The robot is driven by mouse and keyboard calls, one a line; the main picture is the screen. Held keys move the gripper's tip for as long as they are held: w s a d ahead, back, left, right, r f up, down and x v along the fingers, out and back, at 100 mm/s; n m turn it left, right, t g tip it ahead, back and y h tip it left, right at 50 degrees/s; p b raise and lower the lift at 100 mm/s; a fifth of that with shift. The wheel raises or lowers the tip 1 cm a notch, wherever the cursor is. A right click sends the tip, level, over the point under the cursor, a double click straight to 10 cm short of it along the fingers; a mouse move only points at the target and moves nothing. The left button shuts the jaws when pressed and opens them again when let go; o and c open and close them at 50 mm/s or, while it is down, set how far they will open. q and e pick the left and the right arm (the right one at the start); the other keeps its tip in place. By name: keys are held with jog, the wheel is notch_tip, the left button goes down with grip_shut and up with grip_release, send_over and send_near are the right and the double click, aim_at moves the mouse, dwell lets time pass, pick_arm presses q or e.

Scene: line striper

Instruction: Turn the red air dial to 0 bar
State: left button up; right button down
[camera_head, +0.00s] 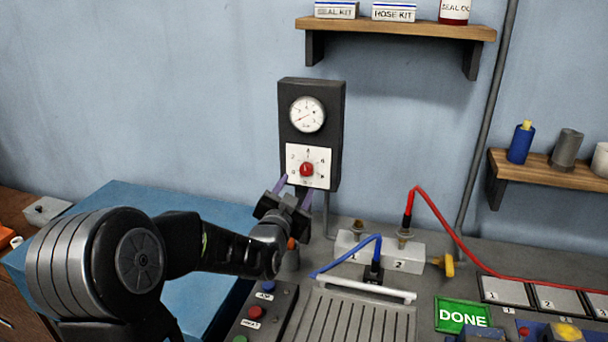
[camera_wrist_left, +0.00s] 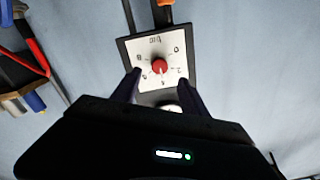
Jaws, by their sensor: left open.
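The red air dial (camera_head: 306,169) sits on a white numbered plate (camera_head: 318,181) on a dark wall panel (camera_head: 312,92). A round gauge (camera_head: 307,114) is above it. My left gripper (camera_head: 293,189) is just below and in front of the dial, its purple fingers open. In the left wrist view the plate appears upside down and the dial (camera_wrist_left: 159,67) lies ahead of the two fingers (camera_wrist_left: 157,84), between their lines, with no visible contact. The dial's pointer is too small to read surely. My right gripper does not show.
A green DONE button (camera_head: 462,315), a block with ports 1 and 2 (camera_head: 417,259), and red (camera_head: 450,235) and blue (camera_head: 345,256) hoses lie right of my left arm. Shelves (camera_head: 400,27) hang above and at right. Wall left of the panel is clear.

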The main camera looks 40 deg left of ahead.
aim_at(305, 172)
pick_arm(q)
jog(key=shift+x, duration=3.75)
grip_shut()
